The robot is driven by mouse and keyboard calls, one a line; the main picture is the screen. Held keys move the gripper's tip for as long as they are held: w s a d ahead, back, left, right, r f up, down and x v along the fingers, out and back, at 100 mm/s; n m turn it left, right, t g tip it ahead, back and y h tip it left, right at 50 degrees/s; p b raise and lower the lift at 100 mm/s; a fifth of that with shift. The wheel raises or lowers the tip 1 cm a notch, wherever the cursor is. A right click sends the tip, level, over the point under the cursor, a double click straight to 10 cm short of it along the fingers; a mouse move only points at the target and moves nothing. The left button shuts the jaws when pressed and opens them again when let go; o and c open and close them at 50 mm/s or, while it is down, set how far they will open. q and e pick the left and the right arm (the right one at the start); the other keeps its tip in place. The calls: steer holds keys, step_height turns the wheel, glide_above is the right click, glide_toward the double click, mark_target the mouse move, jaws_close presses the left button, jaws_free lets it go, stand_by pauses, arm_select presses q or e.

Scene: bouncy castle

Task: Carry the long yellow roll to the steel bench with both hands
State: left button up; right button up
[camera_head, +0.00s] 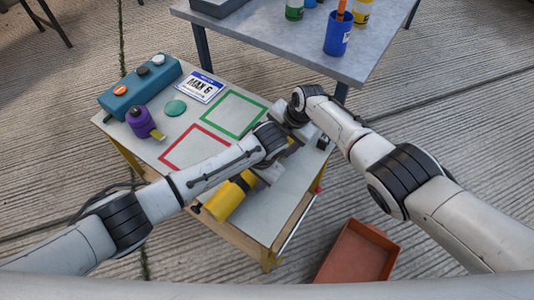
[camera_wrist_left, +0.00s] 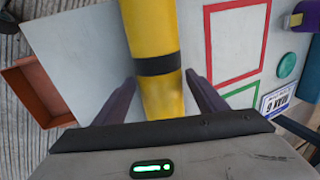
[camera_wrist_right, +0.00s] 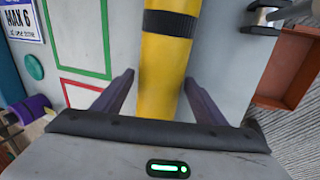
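The long yellow roll (camera_head: 226,200) with dark bands lies on the light-topped wooden table, partly hidden under my arms in the head view. My left gripper (camera_head: 268,172) is over its nearer part. In the left wrist view the roll (camera_wrist_left: 160,95) runs between two spread fingers (camera_wrist_left: 160,78), with narrow gaps beside it. My right gripper (camera_head: 295,135) is over its farther part. In the right wrist view the roll (camera_wrist_right: 163,75) also lies between open fingers (camera_wrist_right: 159,78). Finger depth around it is unclear. The grey steel bench (camera_head: 270,28) stands behind.
The wooden table also carries a teal box with buttons (camera_head: 140,86), a purple object (camera_head: 140,122), a date card (camera_head: 199,87), a green disc (camera_head: 175,108) and red and green outlines. Blue (camera_head: 338,35) and green containers stand on the bench. A red-brown bin (camera_head: 357,254) is on the floor.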

arm_select(q)
jaws_close()
arm_select(e)
jaws_close()
arm_select(q)
steer(key=shift+w+r, duration=0.1)
steer(key=shift+r, duration=0.1)
arm_select(e)
steer(key=shift+w+r, duration=0.1)
steer(key=shift+r, duration=0.1)
